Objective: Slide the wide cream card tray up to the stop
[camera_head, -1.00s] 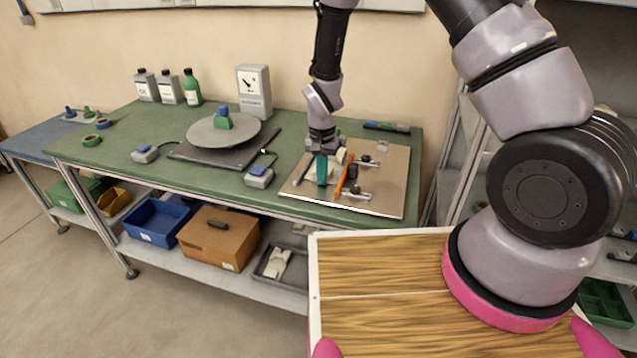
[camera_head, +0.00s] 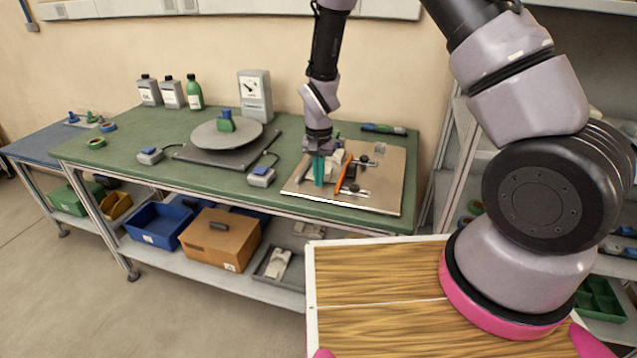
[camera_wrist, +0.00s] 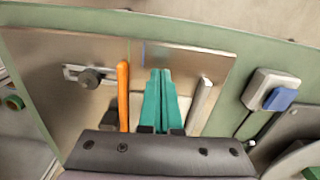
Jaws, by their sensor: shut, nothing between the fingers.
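My gripper (camera_head: 318,183) points down with its teal fingers together, over the left part of a tan board (camera_head: 383,196) on the green bench. In the wrist view my gripper (camera_wrist: 160,74) shows both teal fingers side by side with nothing between them. A small cream piece (camera_head: 340,154), possibly the card tray, shows just behind and right of my fingers; it is partly hidden, and I cannot tell whether they touch. An orange bar (camera_head: 343,174) lies to the right of my fingers; it also shows in the wrist view (camera_wrist: 122,95). I cannot tell which part is the stop.
Slotted metal brackets with dark knobs (camera_head: 350,191) are fixed on the board; one knob shows in the wrist view (camera_wrist: 89,78). A pale bar (camera_wrist: 203,104) lies beside my fingers. A blue-buttoned box (camera_head: 261,177) and a round turntable (camera_head: 222,137) stand left of the board.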

